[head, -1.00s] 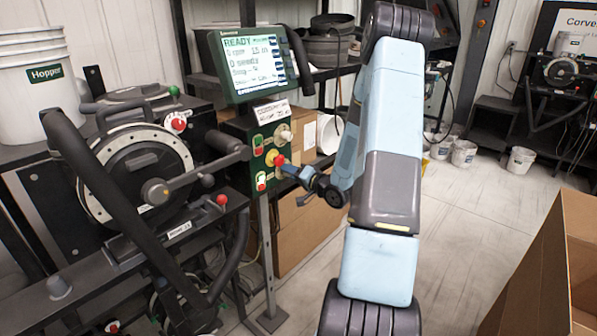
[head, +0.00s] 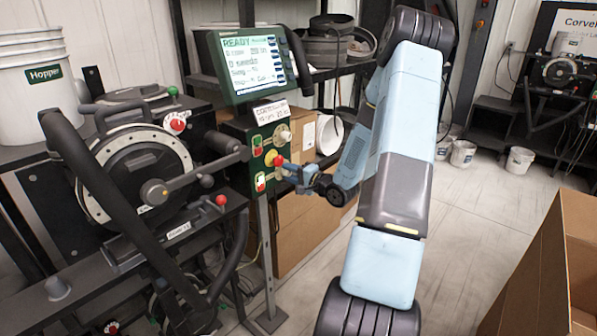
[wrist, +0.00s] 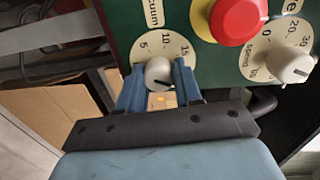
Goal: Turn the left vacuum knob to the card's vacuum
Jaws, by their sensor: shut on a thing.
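The vacuum knob (wrist: 157,72) is white, on a round dial (wrist: 176,47) marked 5, 10 and 15 beside a partly cut-off vacuum label. A short dark line shows on the knob's lower right. My gripper (wrist: 160,80) is shut on this knob, one blue finger on each side. In the head view my gripper (head: 287,173) is at the lower part of the green control panel (head: 258,187) and hides the knob. The white card (head: 271,112) above the panel has small text I cannot read surely. The monitor (head: 254,62) shows READY and 0 seeds.
A red stop button (wrist: 236,18) is close to the vacuum knob. The white speed knob (wrist: 290,62) lies beyond it. The seed meter (head: 140,170) with its handle stands left of the panel. Cardboard boxes (head: 305,235) are behind my gripper.

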